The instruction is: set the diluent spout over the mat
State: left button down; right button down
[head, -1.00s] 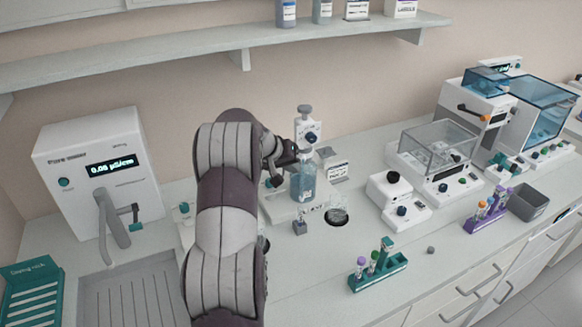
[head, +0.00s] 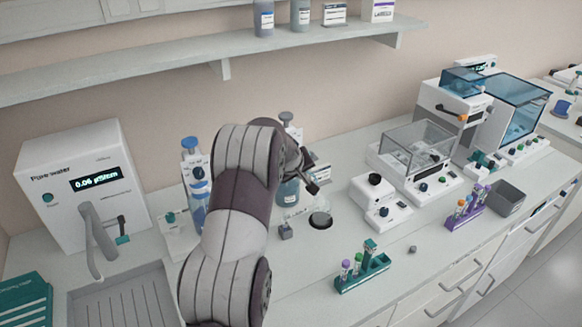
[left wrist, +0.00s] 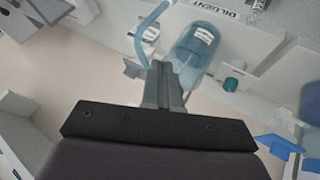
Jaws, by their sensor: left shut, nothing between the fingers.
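In the head view the blue diluent bottle (head: 289,192) with its grey-topped pump (head: 287,118) stands behind my left arm, partly hidden by it. The round black mat (head: 320,221) lies on the bench in front and to the right of the bottle. My left gripper (head: 311,186) is shut and empty, just right of the bottle. In the left wrist view the shut fingers (left wrist: 165,72) point toward the blue bottle (left wrist: 197,45). A curved blue tube, apparently the spout (left wrist: 146,30), shows left of it. Whether the fingers touch anything is unclear. My right gripper is out of view.
A second blue-capped bottle (head: 191,175) stands left of my arm, by the pure water unit (head: 85,185) and sink. A white device (head: 376,202) stands right of the mat. A green tube rack (head: 362,272) is in front. Bench between mat and rack is clear.

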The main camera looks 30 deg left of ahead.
pick_arm(q)
jog(key=shift+w+d, duration=0.2)
jog(key=shift+w, duration=0.2)
jog(key=shift+s+a+b, duration=0.2)
jog(key=shift+a+b, duration=0.25)
jog(key=shift+a, duration=0.35)
